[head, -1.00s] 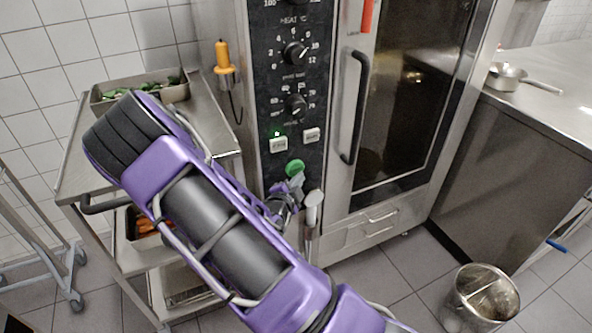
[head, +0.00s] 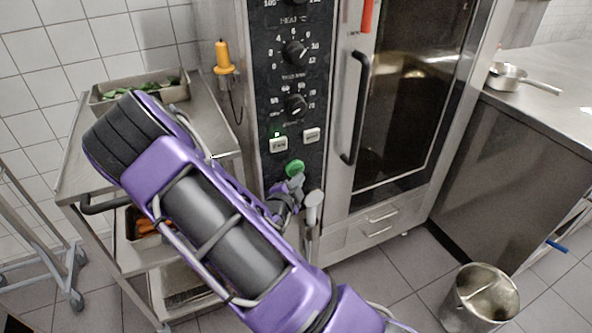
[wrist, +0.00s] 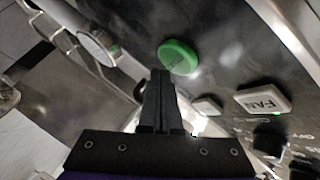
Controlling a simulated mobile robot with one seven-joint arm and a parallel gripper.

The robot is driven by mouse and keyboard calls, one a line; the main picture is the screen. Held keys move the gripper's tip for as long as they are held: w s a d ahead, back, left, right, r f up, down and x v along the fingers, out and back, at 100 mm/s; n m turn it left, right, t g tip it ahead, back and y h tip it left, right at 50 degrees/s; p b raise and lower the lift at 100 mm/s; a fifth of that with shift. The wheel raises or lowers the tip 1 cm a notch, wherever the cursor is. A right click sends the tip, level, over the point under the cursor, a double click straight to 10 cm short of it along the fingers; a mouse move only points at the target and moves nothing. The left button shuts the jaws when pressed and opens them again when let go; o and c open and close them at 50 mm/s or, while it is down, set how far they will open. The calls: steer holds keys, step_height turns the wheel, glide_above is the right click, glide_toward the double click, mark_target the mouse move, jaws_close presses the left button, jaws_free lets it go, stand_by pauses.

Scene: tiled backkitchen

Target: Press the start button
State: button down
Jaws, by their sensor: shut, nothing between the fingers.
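The green start button (head: 295,168) is a round cap low on the oven's black control panel, below the white buttons. It also shows in the wrist view (wrist: 178,57), just beyond and slightly right of my fingertips. My gripper (wrist: 160,76) is shut and empty, its two black fingers together. In the head view my gripper (head: 296,183) is just below the green button, partly hidden by my own arm. Whether the fingertips touch the button I cannot tell; a small gap seems to show in the wrist view.
The white FAN button (wrist: 263,101) and another white button (head: 311,135) sit above the green one. A hand shower (head: 313,207) hangs close to the right of my gripper. The oven door handle (head: 355,108) is further right. A steel trolley (head: 75,165) stands at left.

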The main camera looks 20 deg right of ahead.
steer(key=shift+w, duration=0.1)
stand_by(0.5)
steer(key=shift+w+b, duration=0.3)
steer(key=shift+b, duration=0.1)
steer(key=shift+w, duration=0.45)
stand_by(0.4)
stand_by(0.3)
steer(key=shift+s+b, duration=0.5)
steer(key=shift+s, duration=0.35)
steer(key=s, duration=0.5)
steer(key=shift+d, duration=0.1)
stand_by(0.6)
